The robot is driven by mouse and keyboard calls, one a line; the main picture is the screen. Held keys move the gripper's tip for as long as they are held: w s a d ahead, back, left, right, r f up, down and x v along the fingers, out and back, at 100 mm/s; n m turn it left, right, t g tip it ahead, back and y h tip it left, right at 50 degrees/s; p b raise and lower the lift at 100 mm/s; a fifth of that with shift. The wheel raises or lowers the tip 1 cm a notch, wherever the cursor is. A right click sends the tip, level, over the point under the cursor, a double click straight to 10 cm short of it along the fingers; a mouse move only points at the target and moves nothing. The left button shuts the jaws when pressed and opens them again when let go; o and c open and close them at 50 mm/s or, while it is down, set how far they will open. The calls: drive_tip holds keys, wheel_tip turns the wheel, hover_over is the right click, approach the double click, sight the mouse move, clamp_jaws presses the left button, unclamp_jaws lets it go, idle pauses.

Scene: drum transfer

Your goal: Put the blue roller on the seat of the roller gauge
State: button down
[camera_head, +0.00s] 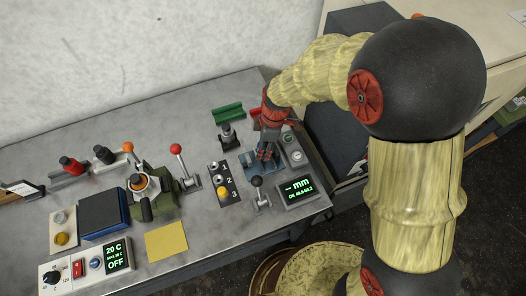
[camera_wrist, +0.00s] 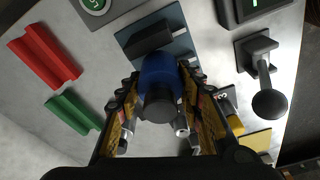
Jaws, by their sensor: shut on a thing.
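The blue roller (camera_wrist: 158,72) has a dark end shaft and sits between the fingers of my gripper (camera_wrist: 158,100) in the wrist view. My gripper (camera_head: 263,150) is shut on it and points down at the right part of the bench in the head view. The roller gauge shows as a blue-grey plate (camera_wrist: 180,38) with a dark block, just beyond the roller. Its display (camera_head: 297,187) reads "-- mm". The roller overlaps the plate in the wrist view; I cannot tell whether they touch. The fingers hide most of the seat.
A green trough (camera_head: 228,113) and a red trough (camera_wrist: 45,55) lie beside the gauge. A black-knobbed lever (camera_head: 259,190) and a numbered switch panel (camera_head: 223,183) stand close by. A red-knobbed lever (camera_head: 183,168) stands farther left. The bench around the yellow note (camera_head: 166,241) is fairly clear.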

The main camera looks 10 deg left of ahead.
drive_tip(key=shift+f, duration=1.25)
drive_tip(key=shift+s, duration=0.1)
drive_tip(key=shift+f+b, duration=0.15)
drive_tip(key=shift+b, duration=0.2)
drive_tip(key=c, duration=1.2)
unclamp_jaws()
drive_tip(key=r, duration=0.4)
drive_tip(key=d+r+p, duration=0.1)
drive_tip(key=r, duration=0.3)
drive_tip(key=r+p, duration=0.1)
drive_tip(key=r, duration=0.3)
drive_tip(key=shift+d+r, duration=0.1)
drive_tip(key=shift+d, duration=0.3)
